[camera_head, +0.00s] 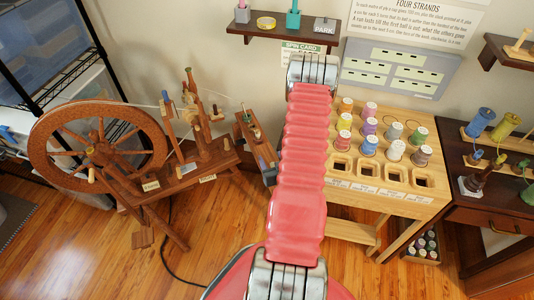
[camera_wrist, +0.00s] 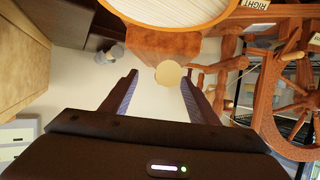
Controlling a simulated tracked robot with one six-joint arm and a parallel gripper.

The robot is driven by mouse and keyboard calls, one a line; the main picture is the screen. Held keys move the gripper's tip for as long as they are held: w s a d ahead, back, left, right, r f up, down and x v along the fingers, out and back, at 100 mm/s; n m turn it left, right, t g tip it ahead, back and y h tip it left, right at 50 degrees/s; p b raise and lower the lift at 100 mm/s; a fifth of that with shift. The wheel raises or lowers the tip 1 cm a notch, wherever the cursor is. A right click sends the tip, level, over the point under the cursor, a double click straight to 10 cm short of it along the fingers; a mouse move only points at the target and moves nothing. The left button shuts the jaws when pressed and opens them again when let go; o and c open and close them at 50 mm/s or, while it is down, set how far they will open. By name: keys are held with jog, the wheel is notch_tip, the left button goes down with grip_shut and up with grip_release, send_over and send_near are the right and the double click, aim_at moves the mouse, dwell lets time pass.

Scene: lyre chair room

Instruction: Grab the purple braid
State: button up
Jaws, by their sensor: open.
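I cannot make out a purple braid in either view. A purple spool (camera_head: 369,126) stands among several coloured spools on the light wooden rack in the head view, but it is a spool, not clearly a braid. My gripper (camera_wrist: 160,85) shows in the wrist view with its two dark fingers spread apart and nothing between them. Beyond the fingertips is a wooden piece (camera_wrist: 165,42) with a pale ribbed panel and a round cream end. In the head view my red arm covers the middle of the scene, and I cannot clearly make out the gripper there.
A spinning wheel (camera_head: 98,146) stands at left; it also shows in the wrist view (camera_wrist: 290,95). The light rack (camera_head: 400,200) is right of my arm, with a dark table (camera_head: 500,215) beyond. A wall shelf (camera_head: 282,31) is above. Floor is open at lower left.

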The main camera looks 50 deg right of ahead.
jog(key=shift+x, duration=1.3)
jog(key=shift+c, duration=0.5)
jog(key=c, duration=1)
